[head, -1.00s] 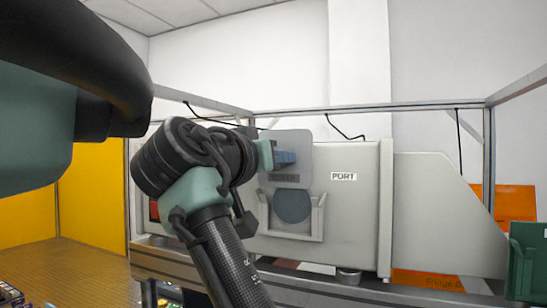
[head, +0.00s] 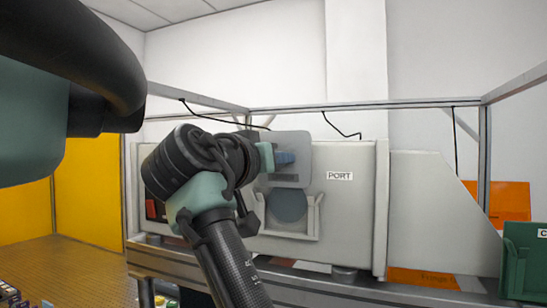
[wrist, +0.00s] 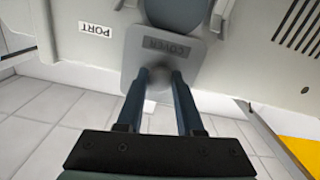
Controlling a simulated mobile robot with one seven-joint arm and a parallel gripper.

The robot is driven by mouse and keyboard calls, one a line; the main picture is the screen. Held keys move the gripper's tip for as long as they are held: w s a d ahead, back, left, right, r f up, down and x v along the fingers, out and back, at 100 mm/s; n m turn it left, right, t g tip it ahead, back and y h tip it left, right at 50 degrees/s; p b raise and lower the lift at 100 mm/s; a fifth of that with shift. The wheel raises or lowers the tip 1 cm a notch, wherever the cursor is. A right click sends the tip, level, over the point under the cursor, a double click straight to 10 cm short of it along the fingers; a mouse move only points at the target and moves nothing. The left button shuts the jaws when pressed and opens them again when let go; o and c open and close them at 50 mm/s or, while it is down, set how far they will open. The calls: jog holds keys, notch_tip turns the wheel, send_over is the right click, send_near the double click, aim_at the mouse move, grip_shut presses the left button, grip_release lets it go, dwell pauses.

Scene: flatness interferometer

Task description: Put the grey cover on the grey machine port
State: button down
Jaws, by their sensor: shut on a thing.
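The grey cover (head: 292,150) is a flat rounded plate held upright in front of the machine's face. In the wrist view the cover (wrist: 180,78) shows a "COVER" label. My gripper (head: 285,158) is shut on the cover; its two blue fingers (wrist: 159,88) close on a part at the cover's middle, which is blurred. The grey machine port (head: 288,206) is a dark round opening with a pale bracket around its sides and bottom. The cover is above the port and overlaps its upper edge in the head view. I cannot tell the gap between cover and machine.
The grey machine (head: 345,215) carries a "PORT" label (head: 340,176) right of the opening. A metal frame (head: 370,105) with hanging black cables surrounds it. A green bin (head: 525,262) and orange panels (head: 500,200) are at the right. A yellow panel (head: 90,190) stands at the left.

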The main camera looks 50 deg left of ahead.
jog(key=shift+w+a+p, duration=0.25)
jog(key=shift+w+p, duration=0.1)
jog(key=shift+w, duration=0.3)
jog(key=shift+w+f, duration=0.1)
jog(key=shift+f+b, duration=2.85)
jog(key=shift+f, duration=1.15)
dwell(3.2)
